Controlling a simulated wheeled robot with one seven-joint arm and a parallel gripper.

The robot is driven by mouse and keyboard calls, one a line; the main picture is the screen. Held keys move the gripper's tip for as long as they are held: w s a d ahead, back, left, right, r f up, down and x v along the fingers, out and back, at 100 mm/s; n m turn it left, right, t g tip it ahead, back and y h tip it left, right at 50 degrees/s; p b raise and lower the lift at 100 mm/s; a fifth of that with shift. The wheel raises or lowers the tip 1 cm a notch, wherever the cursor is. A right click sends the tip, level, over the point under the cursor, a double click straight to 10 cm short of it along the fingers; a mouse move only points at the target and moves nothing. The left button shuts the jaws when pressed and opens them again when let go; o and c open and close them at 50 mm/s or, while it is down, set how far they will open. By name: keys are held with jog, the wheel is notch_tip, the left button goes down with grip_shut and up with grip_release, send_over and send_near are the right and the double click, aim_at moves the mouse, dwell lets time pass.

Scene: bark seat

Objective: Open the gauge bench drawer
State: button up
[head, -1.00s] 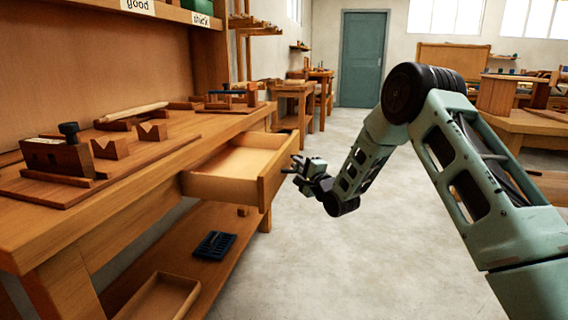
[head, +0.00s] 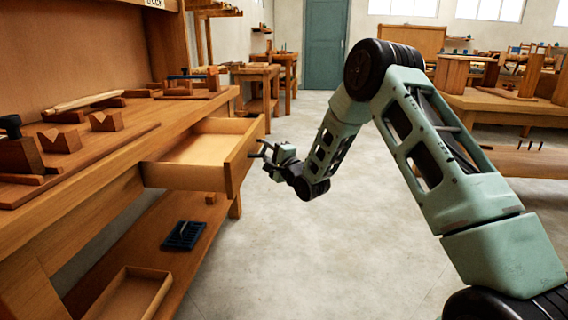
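The wooden bench (head: 120,151) runs along the left side. Its drawer (head: 203,155) is pulled well out toward the aisle, and its inside looks empty. My gripper (head: 262,150) is just to the right of the drawer front, at about the height of its upper part. The fingers point at the front and look spread apart. Nothing shows between them. From this angle I cannot tell whether a fingertip touches the front. Any handle on the drawer's outer face is hidden.
Wooden V-blocks (head: 60,139) and a fixture lie on the benchtop. Another bench (head: 505,100) stands at the right. The floor (head: 330,250) between is clear.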

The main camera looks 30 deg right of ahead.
jog(key=s+d+f+p, duration=0.2)
jog(key=s, duration=1.4)
jog(key=shift+d, duration=0.2)
jog(key=shift+w+a, duration=0.1)
